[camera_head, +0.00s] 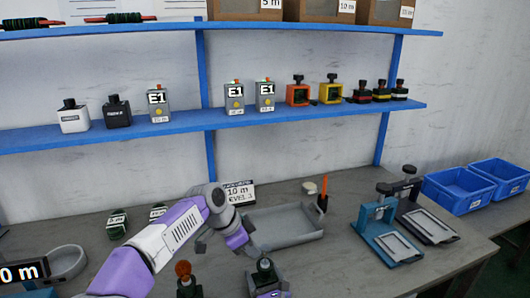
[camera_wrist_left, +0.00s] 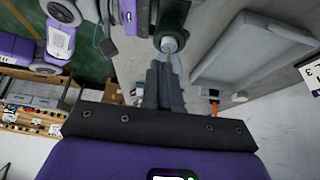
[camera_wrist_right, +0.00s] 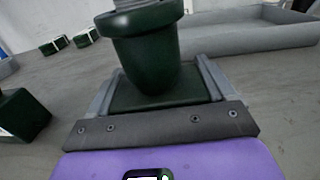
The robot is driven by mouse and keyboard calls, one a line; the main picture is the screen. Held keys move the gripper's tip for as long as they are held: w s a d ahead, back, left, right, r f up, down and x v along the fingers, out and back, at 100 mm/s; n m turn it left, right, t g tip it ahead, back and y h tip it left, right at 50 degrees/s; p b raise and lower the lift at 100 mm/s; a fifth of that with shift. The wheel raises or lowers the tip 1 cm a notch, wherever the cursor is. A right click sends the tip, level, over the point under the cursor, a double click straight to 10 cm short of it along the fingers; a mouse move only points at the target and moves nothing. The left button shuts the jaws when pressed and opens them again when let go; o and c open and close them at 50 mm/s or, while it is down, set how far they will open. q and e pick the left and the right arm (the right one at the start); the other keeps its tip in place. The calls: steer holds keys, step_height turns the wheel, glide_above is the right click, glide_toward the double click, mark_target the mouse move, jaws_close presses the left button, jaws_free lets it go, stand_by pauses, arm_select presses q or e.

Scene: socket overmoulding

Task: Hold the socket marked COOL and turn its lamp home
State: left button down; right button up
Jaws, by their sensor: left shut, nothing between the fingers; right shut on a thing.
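A dark green socket (camera_head: 264,277) stands at the front of the bench, its lower part in my right gripper (camera_head: 270,294). In the right wrist view the socket (camera_wrist_right: 145,60) fills the space between the fingers, with a grey threaded part on top cut off by the frame. I cannot read a COOL mark on it. My left gripper (camera_head: 249,255) is shut and empty, just beside and above the socket. In the left wrist view its closed fingers (camera_wrist_left: 165,75) point at the pale lamp end (camera_wrist_left: 169,45) on the socket, close to it; contact is unclear.
A second dark socket with a brown-orange lamp (camera_head: 183,270) stands to the left. A grey tray (camera_head: 285,239) lies behind, with a card (camera_head: 238,192) beside it. Clamp-like stands (camera_head: 375,225) and blue bins (camera_head: 459,188) are at right. Shelves (camera_head: 150,135) hold several devices.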

arm_select(q)
steer(key=shift+w+d, duration=0.4)
stand_by(0.9)
steer(key=shift+w+a, duration=0.15)
steer(key=shift+w, duration=0.1)
steer(key=shift+w+a, duration=0.15)
steer(key=shift+w, duration=0.3)
steer(key=shift+w, duration=0.15)
stand_by(0.4)
step_height(320, 180, up, 6)
steer(key=shift+a, duration=0.4)
stand_by(0.5)
